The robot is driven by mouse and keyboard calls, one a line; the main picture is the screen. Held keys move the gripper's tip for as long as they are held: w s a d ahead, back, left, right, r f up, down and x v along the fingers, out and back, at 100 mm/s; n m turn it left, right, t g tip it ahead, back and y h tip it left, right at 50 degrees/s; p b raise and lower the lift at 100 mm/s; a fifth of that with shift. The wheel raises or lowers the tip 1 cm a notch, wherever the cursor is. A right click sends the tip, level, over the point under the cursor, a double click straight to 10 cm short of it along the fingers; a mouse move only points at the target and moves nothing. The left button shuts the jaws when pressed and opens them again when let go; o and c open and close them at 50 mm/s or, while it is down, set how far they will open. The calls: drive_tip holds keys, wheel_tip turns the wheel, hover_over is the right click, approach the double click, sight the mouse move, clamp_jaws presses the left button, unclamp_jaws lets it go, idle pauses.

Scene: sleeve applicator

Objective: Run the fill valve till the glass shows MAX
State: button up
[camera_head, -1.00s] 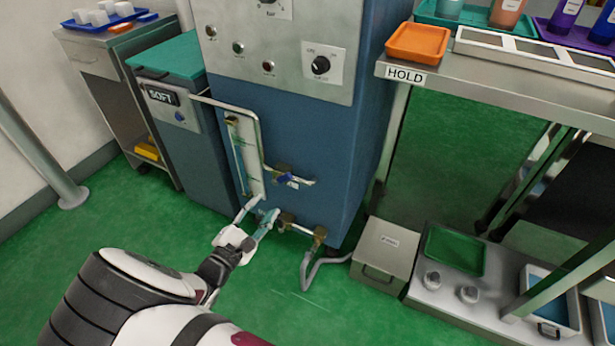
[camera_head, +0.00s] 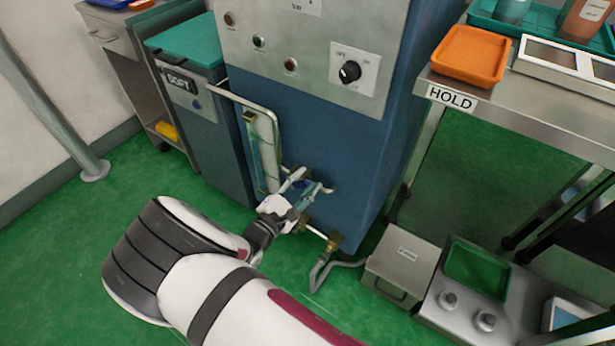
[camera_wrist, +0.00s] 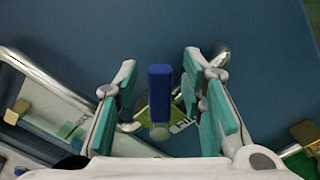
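The fill valve's blue handle (camera_wrist: 160,95) stands between my gripper's two teal-padded fingers in the wrist view, with a gap on each side. My gripper (camera_wrist: 160,90) is open around the handle and does not visibly touch it. In the head view my gripper (camera_head: 303,190) is at the valve on the front of the blue machine and hides most of it. The upright sight glass (camera_head: 264,150) is on the machine just left of the valve. Its level and MAX mark are too small to read. Part of the glass assembly (camera_wrist: 55,105) shows at left in the wrist view.
A metal guard pipe (camera_head: 245,100) runs beside the glass. A brass fitting (camera_head: 333,243) and grey hose are low on the right. The machine's panel has a black knob (camera_head: 350,72). A metal box (camera_head: 402,262) stands on the floor at right. Green floor is clear at left.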

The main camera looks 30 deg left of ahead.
drive_tip(key=shift+c, duration=0.6)
clamp_jaws()
drive_tip(key=shift+r+n, duration=0.1)
drive_tip(key=shift+n, duration=0.2)
drive_tip(key=a+n, duration=0.1)
drive_tip(key=n, duration=0.1)
drive_tip(key=a+r+n+p, duration=0.1)
drive_tip(key=n, duration=0.1)
drive_tip(key=shift+r, duration=0.1)
drive_tip(key=shift+w+a+r+n, duration=0.1)
drive_tip(key=shift+a+n, duration=0.5)
drive_tip(key=shift+n, duration=0.55)
drive_tip(key=shift+a+r+n, duration=0.1)
drive_tip(key=shift+a+n, duration=0.5)
drive_tip(key=shift+n, duration=0.55)
drive_tip(key=shift+o, duration=0.6)
unclamp_jaws()
drive_tip(key=shift+a, duration=0.1)
